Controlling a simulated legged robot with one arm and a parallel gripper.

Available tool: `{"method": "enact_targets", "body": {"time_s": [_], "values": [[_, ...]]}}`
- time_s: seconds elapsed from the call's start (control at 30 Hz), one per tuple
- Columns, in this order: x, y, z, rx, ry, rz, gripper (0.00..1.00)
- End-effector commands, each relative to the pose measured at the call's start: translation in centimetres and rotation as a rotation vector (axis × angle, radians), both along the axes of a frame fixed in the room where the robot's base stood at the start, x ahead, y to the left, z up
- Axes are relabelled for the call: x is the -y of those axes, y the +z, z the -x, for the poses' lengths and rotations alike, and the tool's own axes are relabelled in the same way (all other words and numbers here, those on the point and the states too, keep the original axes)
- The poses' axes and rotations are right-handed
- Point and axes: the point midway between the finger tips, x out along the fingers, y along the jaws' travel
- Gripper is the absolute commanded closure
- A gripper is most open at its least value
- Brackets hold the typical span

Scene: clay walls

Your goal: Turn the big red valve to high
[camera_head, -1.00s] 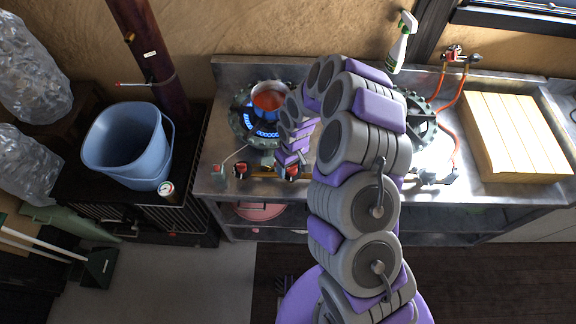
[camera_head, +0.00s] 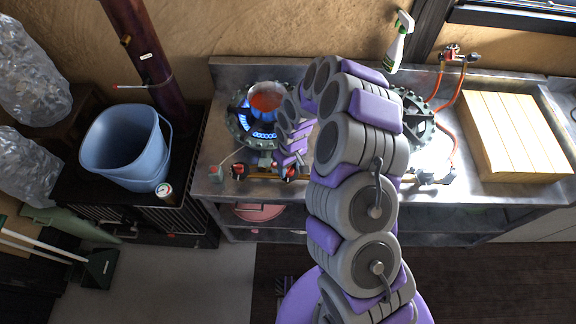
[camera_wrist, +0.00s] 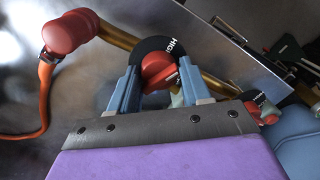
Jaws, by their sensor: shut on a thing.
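The big red valve (camera_wrist: 158,70) sits between my gripper's two blue fingers in the wrist view. A black dial plate marked "HIGH" (camera_wrist: 172,45) stands behind it. My gripper (camera_wrist: 158,82) is shut on the valve, and its fingers hide part of it. In the head view my gripper (camera_head: 290,163) reaches down to the red valve (camera_head: 290,173) on the pipe at the counter's front edge. The exact angle of the valve's handle is hard to tell. The left burner (camera_head: 250,128) shows blue flames under a pot of red-orange contents (camera_head: 266,101).
A smaller red knob (camera_wrist: 268,117) with its own dial is farther along the pipe. A red fitting (camera_wrist: 72,32) with an orange hose is at upper left. A blue bin (camera_head: 127,148) and a can (camera_head: 165,191) stand left. Wooden boards (camera_head: 512,135) lie right.

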Motion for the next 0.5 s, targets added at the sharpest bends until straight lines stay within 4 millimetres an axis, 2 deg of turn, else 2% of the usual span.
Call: {"method": "enact_targets", "body": {"time_s": [0.27, 0.5], "values": [[0.03, 0.10, -0.42, 0.007, 0.022, 0.001, 0.83], [-0.05, 0.09, -0.59, 0.010, 0.136, -0.001, 0.83]]}}
